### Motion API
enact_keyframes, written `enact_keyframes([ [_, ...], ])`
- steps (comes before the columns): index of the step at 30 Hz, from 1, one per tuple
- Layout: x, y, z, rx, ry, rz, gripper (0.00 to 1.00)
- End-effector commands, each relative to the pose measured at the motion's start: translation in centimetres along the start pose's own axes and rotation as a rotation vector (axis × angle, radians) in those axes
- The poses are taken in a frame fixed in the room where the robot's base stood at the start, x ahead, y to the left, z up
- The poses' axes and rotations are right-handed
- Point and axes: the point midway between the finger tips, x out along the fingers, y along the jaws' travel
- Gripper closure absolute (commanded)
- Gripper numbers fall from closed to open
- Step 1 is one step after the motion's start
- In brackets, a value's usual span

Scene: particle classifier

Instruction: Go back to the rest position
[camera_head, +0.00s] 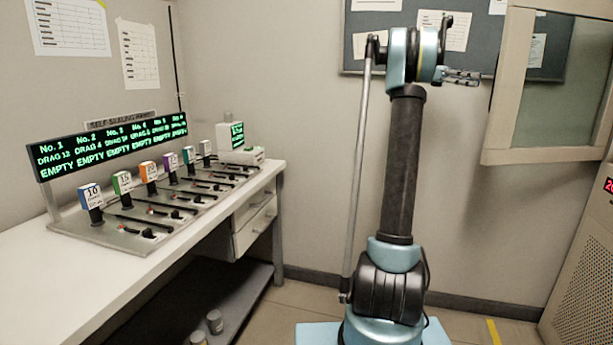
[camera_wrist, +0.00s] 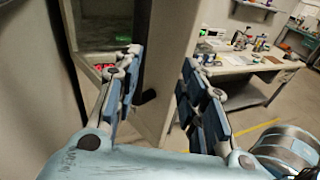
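My gripper (camera_head: 463,77) is at the top of my raised arm in the head view, pointing right, well above the floor and away from the bench. In the wrist view its two blue-padded fingers (camera_wrist: 157,75) stand apart with a wide gap between them. Nothing is held between the fingers. The gripper touches nothing that I can see.
A white bench (camera_head: 150,258) on the left holds a row of coloured numbered boxes and a green-lit display (camera_head: 115,147). A perforated machine (camera_head: 585,270) stands far right. Another table (camera_wrist: 232,68) shows in the wrist view.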

Motion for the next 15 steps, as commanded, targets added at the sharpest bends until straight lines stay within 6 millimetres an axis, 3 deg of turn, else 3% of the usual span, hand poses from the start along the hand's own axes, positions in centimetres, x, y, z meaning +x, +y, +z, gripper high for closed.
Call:
enact_keyframes([
  [8, -0.6, -7.1, -3.1, 0.123, 0.211, 0.085, 0.62],
  [15, -1.1, -13.7, -7.0, 0.231, 0.407, 0.116, 0.62],
])
